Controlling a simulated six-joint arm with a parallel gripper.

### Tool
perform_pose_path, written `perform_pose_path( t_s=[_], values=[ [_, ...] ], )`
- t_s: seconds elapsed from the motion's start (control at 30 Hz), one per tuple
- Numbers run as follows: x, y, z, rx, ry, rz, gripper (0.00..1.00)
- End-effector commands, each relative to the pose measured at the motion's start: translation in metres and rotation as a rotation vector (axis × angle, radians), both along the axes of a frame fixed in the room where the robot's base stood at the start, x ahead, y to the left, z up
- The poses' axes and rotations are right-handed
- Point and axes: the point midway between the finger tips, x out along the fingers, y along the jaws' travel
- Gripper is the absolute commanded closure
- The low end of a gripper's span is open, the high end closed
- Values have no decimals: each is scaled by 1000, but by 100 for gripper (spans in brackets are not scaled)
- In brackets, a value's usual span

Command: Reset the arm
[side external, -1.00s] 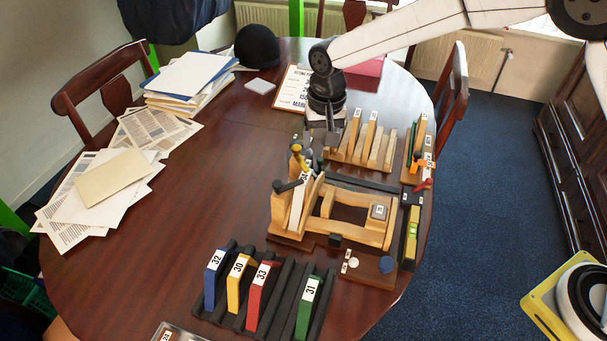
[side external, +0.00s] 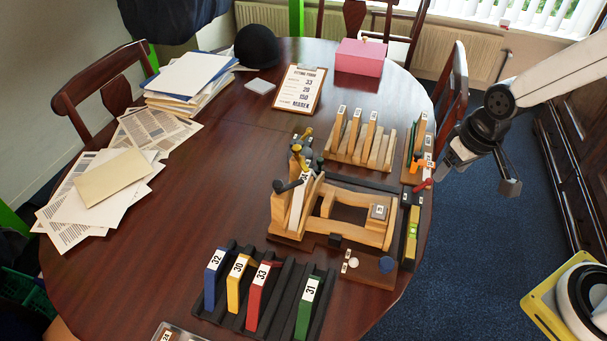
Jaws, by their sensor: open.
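My gripper (side external: 480,172) hangs off the right edge of the round wooden table, over the blue carpet. It is open and I see nothing between its fingers. The wooden fitting jig (side external: 338,213) stands on the table to the left of it, with a dark-handled clamp at its left end and a small grey block on its right end. My gripper is apart from the jig, close to the small tool rack (side external: 416,150) at the table's right edge; I cannot tell the exact gap.
A black rack (side external: 285,305) holds blue, yellow, red and green numbered boards. A wooden rack (side external: 362,142) holds numbered pieces. Behind are a clipboard (side external: 301,89), a pink box (side external: 360,57) and a black hat (side external: 257,46). Papers (side external: 100,190) cover the left; the table's middle left is clear.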

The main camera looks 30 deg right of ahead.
Motion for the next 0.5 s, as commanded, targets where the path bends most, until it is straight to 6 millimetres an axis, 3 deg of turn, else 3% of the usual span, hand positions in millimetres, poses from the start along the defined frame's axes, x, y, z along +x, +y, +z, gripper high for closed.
perform_pose_path(
  t_s=[0.2,0.5],
  values=[
    [-27,-11,-4,-13,-17,25,28],
    [-30,-12,-5,-15,-18,29,28]
  ],
)
